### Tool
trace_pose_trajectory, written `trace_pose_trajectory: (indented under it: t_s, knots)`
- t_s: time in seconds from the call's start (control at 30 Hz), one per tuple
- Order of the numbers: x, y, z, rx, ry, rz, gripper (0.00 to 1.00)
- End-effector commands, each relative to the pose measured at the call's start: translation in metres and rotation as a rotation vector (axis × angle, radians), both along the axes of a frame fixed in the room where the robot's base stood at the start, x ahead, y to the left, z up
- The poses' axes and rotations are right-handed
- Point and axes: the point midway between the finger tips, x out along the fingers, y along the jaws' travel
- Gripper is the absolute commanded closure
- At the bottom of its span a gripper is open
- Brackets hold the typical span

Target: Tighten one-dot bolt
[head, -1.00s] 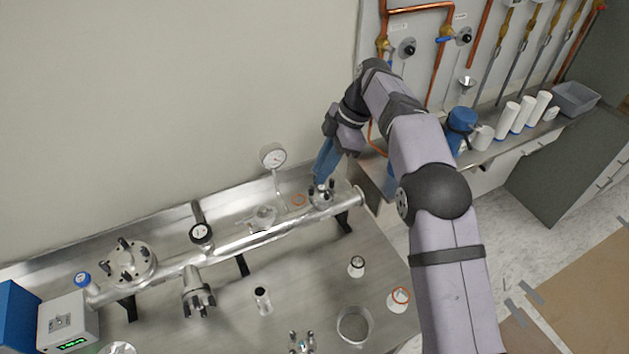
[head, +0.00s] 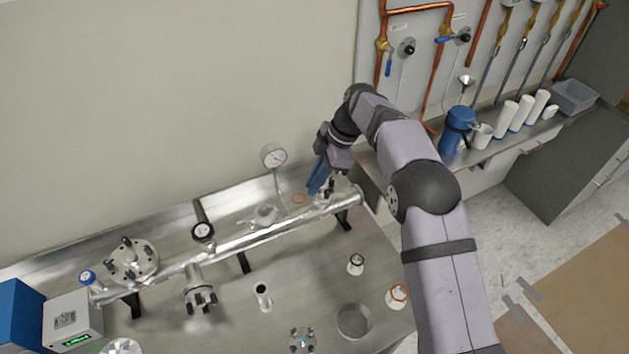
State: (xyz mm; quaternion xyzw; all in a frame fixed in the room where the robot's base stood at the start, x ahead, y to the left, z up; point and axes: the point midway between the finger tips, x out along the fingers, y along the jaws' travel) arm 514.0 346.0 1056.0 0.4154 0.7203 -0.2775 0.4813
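My gripper (head: 318,178) has blue fingers and points down at the flange (head: 325,200) near the right end of the long steel tube. Dark bolts (head: 331,186) stand on this flange, and the fingers partly cover it. Whether the fingers touch a bolt cannot be told. No dot marks can be read at this size. Other dark bolts stand on the larger flange (head: 131,262) at the left, on the downward port (head: 201,302) in the middle, and on a loose flange (head: 302,341) at the front of the bench.
A pressure gauge (head: 274,157) stands behind the tube, close left of my gripper. An orange ring (head: 299,198) lies beside the flange. The steel tube (head: 240,245) crosses the bench on dark supports. Small fittings (head: 356,264) and a round dish (head: 353,321) occupy the front right.

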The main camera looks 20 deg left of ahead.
Motion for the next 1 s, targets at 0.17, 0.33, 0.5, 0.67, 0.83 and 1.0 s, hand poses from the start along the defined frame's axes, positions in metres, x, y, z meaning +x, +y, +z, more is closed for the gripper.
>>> trace_pose_trajectory:
  t_s: [0.17,0.33,0.5,0.67,0.83,1.0]
  knots:
    - [0.0001,-0.0001,-0.0025,0.000,-0.001,-0.034,1.00]
    - [-0.0011,-0.0004,-0.0052,0.001,-0.003,-0.160,1.00]
    - [-0.0023,-0.0008,-0.0041,0.001,-0.004,-0.317,1.00]
    - [-0.0027,-0.0011,-0.0012,0.001,-0.002,-0.408,1.00]
    - [-0.0026,-0.0011,0.0010,0.001,-0.001,-0.423,1.00]
    - [-0.0025,-0.0011,0.0012,0.001,-0.001,-0.420,0.87]
